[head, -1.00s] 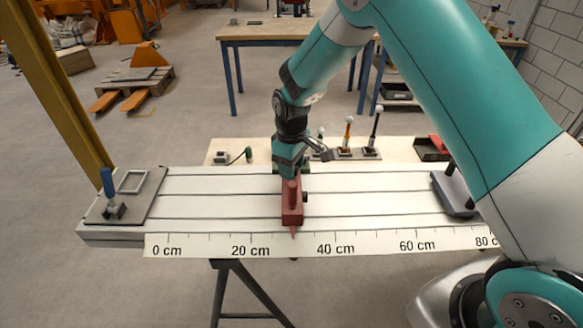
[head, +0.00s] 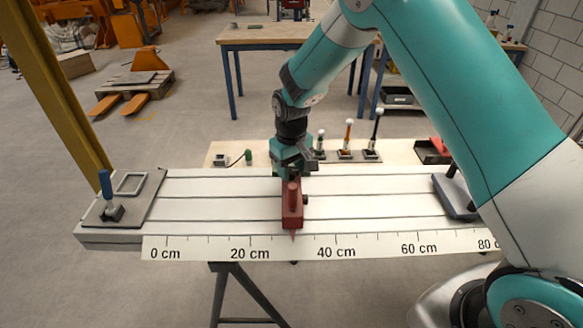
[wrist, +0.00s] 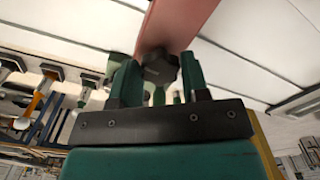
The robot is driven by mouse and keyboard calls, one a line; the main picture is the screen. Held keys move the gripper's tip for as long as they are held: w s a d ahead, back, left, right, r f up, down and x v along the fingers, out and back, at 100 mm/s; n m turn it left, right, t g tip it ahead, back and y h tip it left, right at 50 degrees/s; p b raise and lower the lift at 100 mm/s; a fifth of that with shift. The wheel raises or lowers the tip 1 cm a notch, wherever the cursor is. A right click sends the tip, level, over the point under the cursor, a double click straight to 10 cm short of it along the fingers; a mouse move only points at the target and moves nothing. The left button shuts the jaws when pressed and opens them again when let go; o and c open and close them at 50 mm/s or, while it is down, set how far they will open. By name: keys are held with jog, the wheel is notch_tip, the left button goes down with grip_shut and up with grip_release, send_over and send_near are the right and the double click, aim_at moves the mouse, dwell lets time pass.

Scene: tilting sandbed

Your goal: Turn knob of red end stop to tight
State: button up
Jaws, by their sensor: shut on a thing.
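The red end stop (head: 292,212) sits across the slotted white bed (head: 220,205), with its pointed tip near the 30 cm mark of the scale. In the wrist view its red bar (wrist: 178,25) runs up from a dark knob (wrist: 160,66). My gripper (wrist: 158,78) is shut on this knob, one green finger on each side. In the head view my gripper (head: 291,170) is at the far end of the red end stop. There the held knob is hidden behind the gripper and the stop.
A plate with a blue-handled clamp (head: 106,185) lies at the bed's left end.

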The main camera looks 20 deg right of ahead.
aim_at(292, 170)
jog(key=shift+w, duration=0.1)
jog(key=o, duration=0.9)
notch_tip(292, 170, up, 18)
jog(key=b, duration=0.2)
jog(key=shift+f+b, duration=0.25)
jog(key=shift+b, duration=0.1)
jog(key=s+a+n+y, duration=0.1)
jog(key=s, duration=0.9)
jog(key=s+a+r+n+y, duration=0.1)
jog(key=s+a, duration=0.1)
jog(key=s, duration=0.8)
jog(key=s+a+r+n+y, duration=0.1)
jog(key=s+y, duration=0.1)
jog(key=s, duration=0.9)
jog(key=shift+a+n, duration=0.25)
jog(key=shift+n, duration=0.15)
